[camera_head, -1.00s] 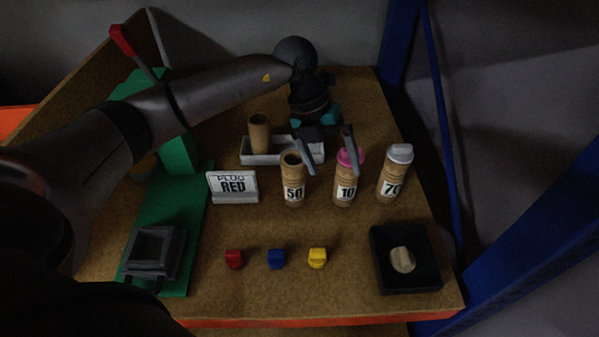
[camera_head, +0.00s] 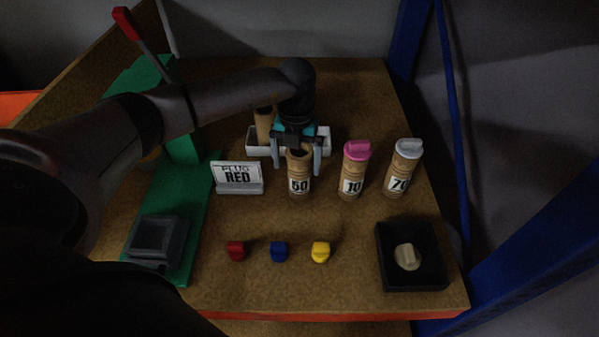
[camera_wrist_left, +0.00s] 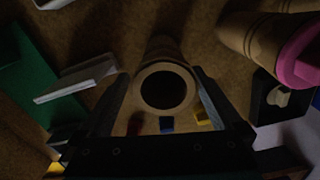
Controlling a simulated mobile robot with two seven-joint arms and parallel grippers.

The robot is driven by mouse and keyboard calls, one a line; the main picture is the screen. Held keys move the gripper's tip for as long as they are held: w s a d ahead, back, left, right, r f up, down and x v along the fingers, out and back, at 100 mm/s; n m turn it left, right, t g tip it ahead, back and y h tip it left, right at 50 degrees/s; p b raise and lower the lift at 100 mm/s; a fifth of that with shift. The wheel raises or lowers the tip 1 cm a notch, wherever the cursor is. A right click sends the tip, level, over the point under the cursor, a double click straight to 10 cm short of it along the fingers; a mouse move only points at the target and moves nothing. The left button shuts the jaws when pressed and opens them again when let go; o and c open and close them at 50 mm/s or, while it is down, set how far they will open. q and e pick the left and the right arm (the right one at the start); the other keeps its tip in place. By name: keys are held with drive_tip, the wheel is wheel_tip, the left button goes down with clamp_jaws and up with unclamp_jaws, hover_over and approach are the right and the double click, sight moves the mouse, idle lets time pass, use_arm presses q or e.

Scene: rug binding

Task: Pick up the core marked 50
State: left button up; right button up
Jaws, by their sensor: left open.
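The core marked 50 (camera_head: 300,183) is a brown cardboard tube with an open top, standing upright on the table. My left gripper (camera_head: 298,168) is open around its upper part, one finger on each side. In the left wrist view the core's open round end (camera_wrist_left: 166,90) sits between the two spread fingers (camera_wrist_left: 164,100). I cannot tell whether either finger touches it. The core marked 10 (camera_head: 351,178) has a pink plug, and the core marked 70 (camera_head: 399,178) has a grey plug. Both stand to the right. My right gripper is not in view.
Red (camera_head: 236,251), blue (camera_head: 279,252) and yellow (camera_head: 321,252) plugs lie in front. A black tray (camera_head: 436,284) holds a tan plug. A white tray (camera_head: 258,142) with another tube is behind. A green fixture (camera_head: 172,207) is left.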

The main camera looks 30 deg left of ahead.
sight(299, 174)
use_arm(q)
drive_tip(key=f, duration=0.5)
drive_tip(key=shift+w+b, duration=0.4)
drive_tip(key=c, duration=1.5)
